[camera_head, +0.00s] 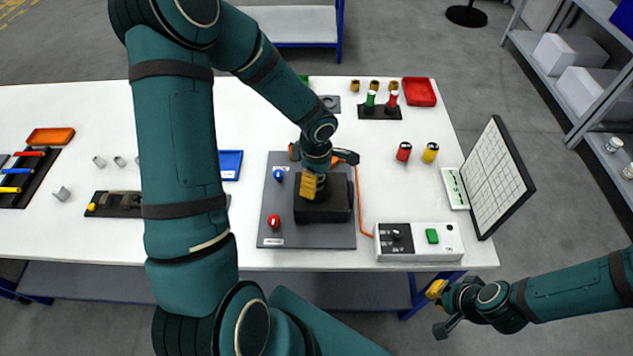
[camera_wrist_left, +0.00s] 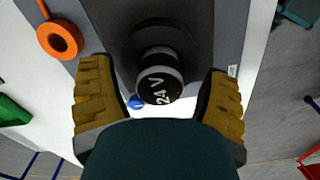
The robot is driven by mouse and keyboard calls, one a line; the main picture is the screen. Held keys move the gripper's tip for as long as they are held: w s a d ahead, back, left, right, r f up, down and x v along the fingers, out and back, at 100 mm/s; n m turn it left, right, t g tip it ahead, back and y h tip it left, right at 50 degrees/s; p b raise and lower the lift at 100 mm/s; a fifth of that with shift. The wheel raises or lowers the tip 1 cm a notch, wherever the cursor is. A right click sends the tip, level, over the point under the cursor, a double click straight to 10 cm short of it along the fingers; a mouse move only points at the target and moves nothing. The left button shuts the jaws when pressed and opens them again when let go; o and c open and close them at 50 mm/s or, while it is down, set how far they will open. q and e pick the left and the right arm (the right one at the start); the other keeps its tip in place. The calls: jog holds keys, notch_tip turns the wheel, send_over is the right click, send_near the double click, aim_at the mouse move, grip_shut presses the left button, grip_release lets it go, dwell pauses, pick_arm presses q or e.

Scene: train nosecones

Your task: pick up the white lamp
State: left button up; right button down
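In the left wrist view a short round piece (camera_wrist_left: 158,80) with a black end marked "24 V" and a pale band stands over a dark block. It may be the white lamp; its colour further down is hidden. My left gripper (camera_wrist_left: 158,102) is open, with one yellow-padded finger on each side of it and gaps between. In the head view my left gripper (camera_head: 318,183) is over the black block (camera_head: 325,208) and hides the piece. My right gripper (camera_head: 438,308) is open and empty, off the table's front right corner.
The grey board (camera_head: 280,240) bears the block, a red knob (camera_head: 273,221) and a blue knob (camera_head: 278,174). A switch box (camera_head: 420,241) stands to the right, and an orange cable (camera_head: 360,215) runs near it. Small pale cylinders (camera_head: 61,193) stand at left. An upright panel (camera_head: 497,178) stands at right.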

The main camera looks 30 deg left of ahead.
pick_arm(q)
grip_shut()
jog(key=shift+r, duration=0.1)
